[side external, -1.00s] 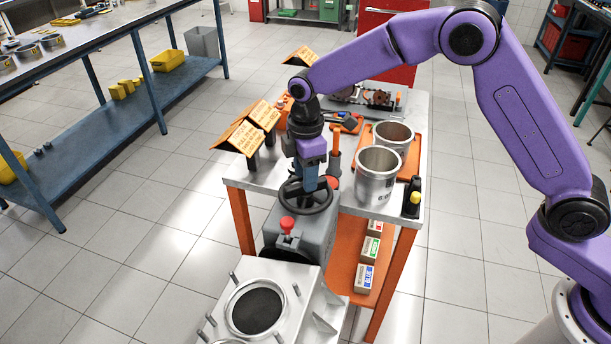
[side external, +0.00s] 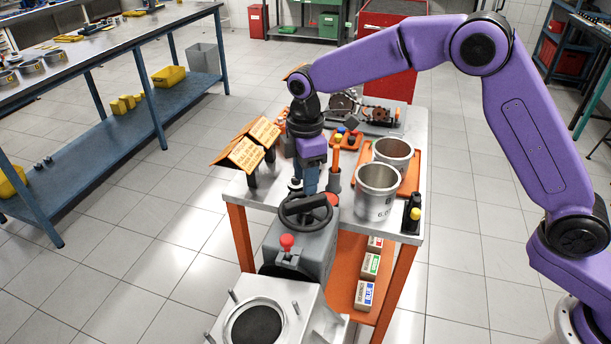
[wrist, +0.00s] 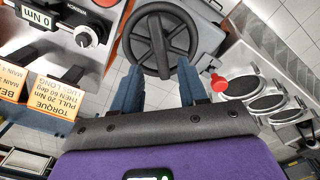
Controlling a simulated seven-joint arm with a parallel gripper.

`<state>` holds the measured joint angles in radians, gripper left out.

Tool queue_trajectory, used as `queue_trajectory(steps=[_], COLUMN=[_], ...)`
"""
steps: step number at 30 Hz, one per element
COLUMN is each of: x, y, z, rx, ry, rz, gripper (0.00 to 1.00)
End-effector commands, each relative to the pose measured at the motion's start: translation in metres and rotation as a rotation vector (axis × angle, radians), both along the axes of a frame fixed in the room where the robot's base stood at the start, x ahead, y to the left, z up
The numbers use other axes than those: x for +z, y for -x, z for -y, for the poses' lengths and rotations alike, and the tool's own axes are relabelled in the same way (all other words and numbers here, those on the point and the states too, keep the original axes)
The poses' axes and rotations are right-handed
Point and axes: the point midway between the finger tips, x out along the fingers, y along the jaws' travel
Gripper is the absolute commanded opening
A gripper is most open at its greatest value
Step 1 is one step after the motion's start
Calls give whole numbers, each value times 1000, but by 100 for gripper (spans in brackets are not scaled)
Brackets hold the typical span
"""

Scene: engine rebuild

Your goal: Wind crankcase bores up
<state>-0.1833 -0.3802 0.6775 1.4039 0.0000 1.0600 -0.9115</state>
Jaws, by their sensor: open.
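The dark handwheel (side external: 306,210) sits on a grey gearbox housing (side external: 300,255) at the front of the cart. The wheel also shows in the wrist view (wrist: 163,38), beyond my fingertips. My gripper (side external: 309,190) points down just behind the wheel's far rim in the side view. Its two blue fingers are apart with nothing between them in the wrist view (wrist: 160,75). A red knob (side external: 287,242) stands on the housing.
Orange signs (side external: 248,150) stand at the left edge. An orange-handled tool (side external: 335,165) stands close right of my gripper. Boxes (side external: 366,290) are on the lower shelf.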

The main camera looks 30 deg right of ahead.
Motion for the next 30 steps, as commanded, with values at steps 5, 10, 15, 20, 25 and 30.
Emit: queue_trajectory(steps=[5, 10, 15, 20, 25, 30], x=[1, 5, 0, -12, -26, -41], y=[0, 0, 0, 1, 0, 1], z=[0, -1, 0, 0, 0, 0], rx=[0, 2, 3, 3, 3, 2], ry=[0, 0, 1, 2, 2, 2], rz=[0, 0, -1, -3, -2, -2], gripper=[43, 43, 43, 43, 43, 43])
